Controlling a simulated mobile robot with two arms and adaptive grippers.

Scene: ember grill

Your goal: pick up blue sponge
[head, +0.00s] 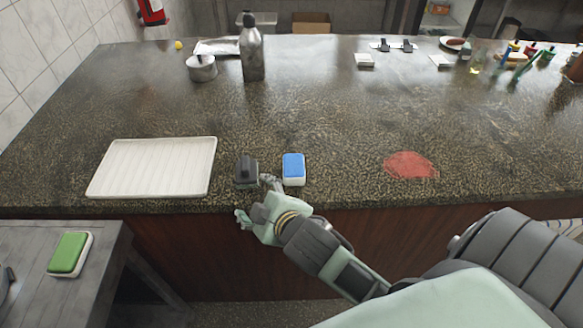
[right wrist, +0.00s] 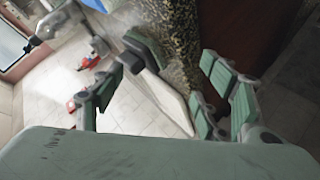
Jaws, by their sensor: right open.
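The blue sponge (head: 293,165), blue on top with a white lower layer, lies flat near the front edge of the speckled counter (head: 330,120). My right gripper (head: 257,204) is at the counter's front edge, just left of and nearer than the sponge, not touching it as far as I can see. In the right wrist view the right gripper (right wrist: 162,95) has its green-padded fingers spread wide with no object held. I cannot make out the blue sponge in that view. My left gripper cannot be made out.
A dark block-like object (head: 246,168) stands just left of the sponge. A white ribbed tray (head: 153,167) lies further left. A red patch (head: 410,165) is to the right. A green sponge (head: 70,252) lies on the grey side table (head: 108,240). A bottle (head: 252,52) stands farther back.

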